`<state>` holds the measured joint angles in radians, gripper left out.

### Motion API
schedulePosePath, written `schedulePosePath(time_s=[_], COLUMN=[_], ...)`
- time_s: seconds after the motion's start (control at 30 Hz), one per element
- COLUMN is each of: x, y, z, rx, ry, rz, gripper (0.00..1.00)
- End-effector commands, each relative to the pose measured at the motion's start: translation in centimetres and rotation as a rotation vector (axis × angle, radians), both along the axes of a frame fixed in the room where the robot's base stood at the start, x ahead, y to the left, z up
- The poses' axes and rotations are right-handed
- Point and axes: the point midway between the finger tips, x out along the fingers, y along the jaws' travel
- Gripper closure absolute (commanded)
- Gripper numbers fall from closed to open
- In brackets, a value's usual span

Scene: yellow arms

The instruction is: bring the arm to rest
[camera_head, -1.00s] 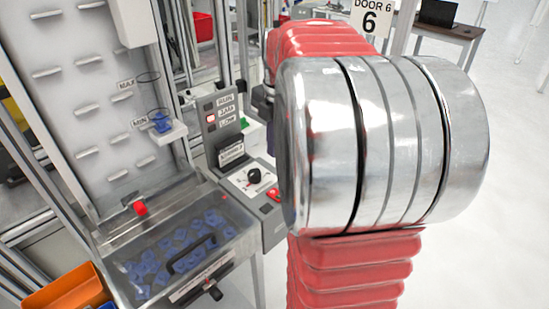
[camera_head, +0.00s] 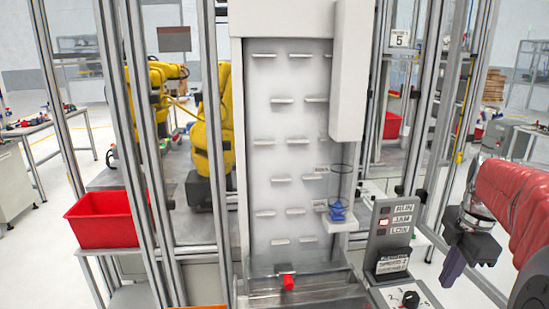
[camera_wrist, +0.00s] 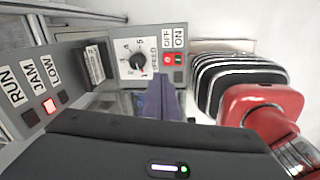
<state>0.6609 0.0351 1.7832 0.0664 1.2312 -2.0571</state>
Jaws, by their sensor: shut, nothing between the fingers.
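My gripper (camera_head: 452,268) hangs at the right of the head view, at the end of my red-sleeved arm. Its purple fingers point down and are together with nothing between them. In the wrist view the fingers (camera_wrist: 160,103) are closed in front of the control panel's speed dial (camera_wrist: 137,62). The gripper appears clear of the panel, though the exact gap cannot be told.
The control panel (camera_head: 391,238) with a lit red JAM lamp stands left of my gripper. Left of it is a white pegged board (camera_head: 268,150) with a blue part (camera_head: 337,212) on a small ledge. A red bin (camera_head: 103,222) and yellow arms (camera_head: 208,135) are further left.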

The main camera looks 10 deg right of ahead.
Motion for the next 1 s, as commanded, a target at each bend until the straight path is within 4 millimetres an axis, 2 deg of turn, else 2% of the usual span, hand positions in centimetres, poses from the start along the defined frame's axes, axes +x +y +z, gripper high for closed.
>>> schedulePosePath(time_s=[0.27, 0.47, 0.77, 1.0], x=[-0.5, -1.3, -2.4, -3.6], y=[0.1, 1.3, 5.2, 9.7], z=[-1.8, -2.7, -3.3, -3.4], rx=[0.034, 0.056, 0.090, 0.137], ry=[-0.004, -0.017, -0.066, -0.126], rz=[-0.393, -0.667, -1.033, -1.287], gripper=[1.00, 1.00, 1.00, 1.00])
